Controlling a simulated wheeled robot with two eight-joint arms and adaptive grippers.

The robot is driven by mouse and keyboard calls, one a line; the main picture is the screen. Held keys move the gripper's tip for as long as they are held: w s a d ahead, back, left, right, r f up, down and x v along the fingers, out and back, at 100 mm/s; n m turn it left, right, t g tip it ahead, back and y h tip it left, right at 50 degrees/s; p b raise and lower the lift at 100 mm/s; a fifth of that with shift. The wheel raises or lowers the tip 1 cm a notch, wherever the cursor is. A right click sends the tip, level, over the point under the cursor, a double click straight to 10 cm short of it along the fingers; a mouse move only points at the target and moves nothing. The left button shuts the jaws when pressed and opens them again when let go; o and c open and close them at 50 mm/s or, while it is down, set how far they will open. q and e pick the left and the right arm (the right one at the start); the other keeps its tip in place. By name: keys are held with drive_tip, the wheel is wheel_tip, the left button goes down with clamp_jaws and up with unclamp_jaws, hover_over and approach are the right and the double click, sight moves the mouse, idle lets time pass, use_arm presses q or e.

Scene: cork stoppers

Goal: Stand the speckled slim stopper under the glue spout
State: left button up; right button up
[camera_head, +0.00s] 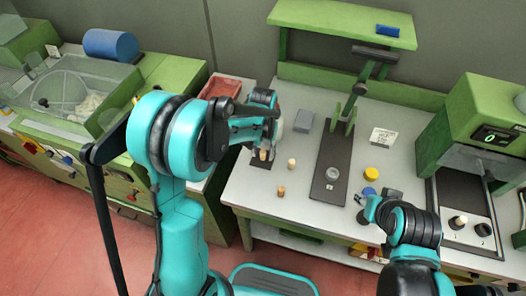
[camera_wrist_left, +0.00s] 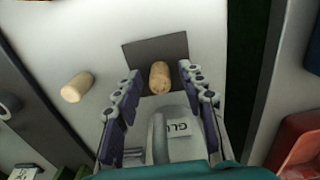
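A tan-brown stopper, apparently the speckled slim one (camera_wrist_left: 160,77), is upright on a dark plate (camera_wrist_left: 133,53); in the head view it shows below my left gripper (camera_head: 263,155). My left gripper (camera_wrist_left: 160,80) is open, its fingers on either side of the stopper with gaps both sides. The grey curved spout (camera_wrist_left: 159,135) and a label reading GLU (camera_wrist_left: 179,127) are close by in the wrist view.
Two more stoppers, one pale (camera_head: 291,163) and one tan (camera_head: 281,191), stand on the bench. A dark press base (camera_head: 333,165) with a clear cup is right of them. Yellow (camera_head: 371,174) and blue (camera_head: 370,191) pieces lie farther right. A red tray (camera_head: 222,87) is at left.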

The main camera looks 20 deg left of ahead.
use_arm(q)
drive_tip(key=shift+r+p, duration=0.45)
drive_tip(key=shift+r, duration=0.05)
wheel_tip(320, 180, up, 11)
drive_tip(key=p, duration=0.3)
drive_tip(key=shift+r, duration=0.15)
drive_tip(key=shift+s+r, duration=0.15)
drive_tip(key=shift+r, duration=0.5)
drive_tip(key=s+a+r+t, duration=0.1)
drive_tip(key=s+r+t, duration=0.1)
drive_tip(key=s, duration=0.6)
drive_tip(key=s+a+r+t, duration=0.1)
drive_tip(key=s+r+t, duration=0.2)
drive_tip(key=s+t, duration=0.2)
drive_tip(key=s, duration=0.3)
drive_tip(key=shift+s+a+r, duration=0.2)
drive_tip(key=shift+s+a, duration=0.15)
drive_tip(key=shift+a, duration=0.05)
